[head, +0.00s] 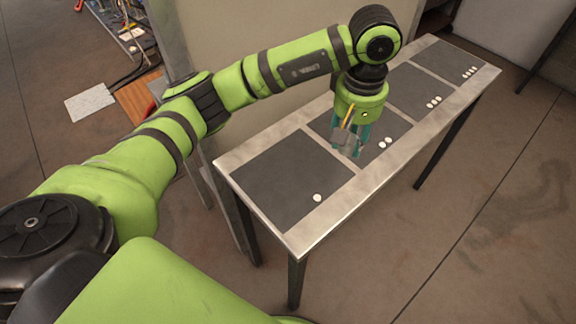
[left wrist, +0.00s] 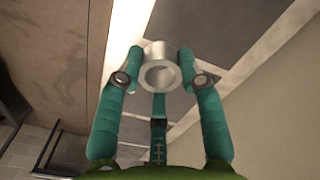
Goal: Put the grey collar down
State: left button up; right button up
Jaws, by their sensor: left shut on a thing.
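The grey collar (left wrist: 158,49) is a short, pale metallic ring with an open bore. In the left wrist view it sits between the teal fingertips of my left gripper (left wrist: 160,67), which is shut on it. In the head view my left gripper (head: 348,142) points down over the table's two-dot dark panel (head: 330,122). The collar is hard to make out there among the fingers. I cannot tell the exact gap between the collar and the table. My right gripper is in neither view.
The narrow table (head: 335,212) has a light frame and a row of dark panels marked with white dots. The one-dot panel (head: 285,175), three-dot panel (head: 415,90) and several-dot panel (head: 450,62) look bare. A pale wall panel (head: 240,50) stands behind the table.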

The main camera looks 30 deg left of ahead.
pick_arm(q)
jog(key=shift+f, duration=0.1)
jog(key=p, duration=0.4)
send_over(293, 175)
jog(key=shift+n, duration=0.3)
notch_tip(293, 175, down, 7)
jog(key=shift+r, duration=0.15)
notch_tip(293, 175, down, 4)
jog(key=shift+r+p, duration=0.1)
jog(key=shift+p, duration=0.35)
jog(key=shift+a, duration=0.1)
jog(key=shift+f+b, duration=0.35)
jog(key=o, duration=1.1)
jog(key=shift+r, duration=0.1)
jog(key=shift+o, duration=0.2)
